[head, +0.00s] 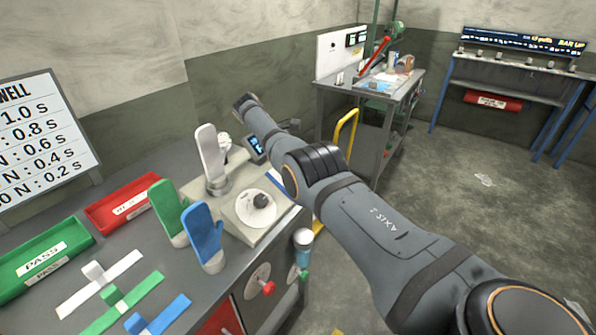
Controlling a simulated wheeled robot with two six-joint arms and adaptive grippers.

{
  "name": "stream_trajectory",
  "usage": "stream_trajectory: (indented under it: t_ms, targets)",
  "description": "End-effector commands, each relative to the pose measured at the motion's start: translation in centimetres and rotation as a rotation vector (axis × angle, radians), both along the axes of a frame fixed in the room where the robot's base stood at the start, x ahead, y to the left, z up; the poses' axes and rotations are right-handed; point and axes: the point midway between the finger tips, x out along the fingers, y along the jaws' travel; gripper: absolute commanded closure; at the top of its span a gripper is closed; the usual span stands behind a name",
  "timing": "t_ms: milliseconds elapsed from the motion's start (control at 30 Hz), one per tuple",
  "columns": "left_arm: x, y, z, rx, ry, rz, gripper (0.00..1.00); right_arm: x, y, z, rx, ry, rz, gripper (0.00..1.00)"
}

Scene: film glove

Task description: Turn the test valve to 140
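A black knob (261,200) sits on a round white dial on a pale box (238,222) at the bench's right end. A small display with blue digits (257,147) stands behind it; the digits are too small to read. A red-handled knob on a round plate (268,289) is on the bench front below. I cannot tell for certain which is the test valve; the dial's marks and pointer are unreadable. My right arm reaches in from the lower right, past the box, toward the wall. Its gripper cannot be made out. My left arm and gripper are out of view.
A pale mitten form (212,158) stands behind the dial; green (168,208) and blue (204,236) mittens stand left of it. Green (45,258) and red (122,200) trays lie on the bench (185,290). Open floor lies right.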

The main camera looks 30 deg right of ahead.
Motion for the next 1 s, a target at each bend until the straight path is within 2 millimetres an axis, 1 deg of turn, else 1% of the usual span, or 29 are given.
stream_trajectory:
  t_ms: [233, 267, 433, 900, 1000]
  targets:
    - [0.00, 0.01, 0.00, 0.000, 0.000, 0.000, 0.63, -0.10, 0.03, -0.23, 0.002, 0.005, 0.000, 0.98]
    - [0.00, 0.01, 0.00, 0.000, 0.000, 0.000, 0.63, -0.11, 0.03, -0.24, 0.002, 0.005, 0.000, 0.65]
    - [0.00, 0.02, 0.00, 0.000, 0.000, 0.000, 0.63, -0.08, 0.03, -0.19, 0.002, 0.004, 0.000, 0.42]
    - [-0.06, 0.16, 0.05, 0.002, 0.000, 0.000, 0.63, -0.02, 0.03, -0.07, 0.001, 0.002, 0.001, 0.42]
    - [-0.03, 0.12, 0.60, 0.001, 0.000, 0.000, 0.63, -0.01, 0.04, 0.11, -0.002, 0.002, 0.005, 0.42]
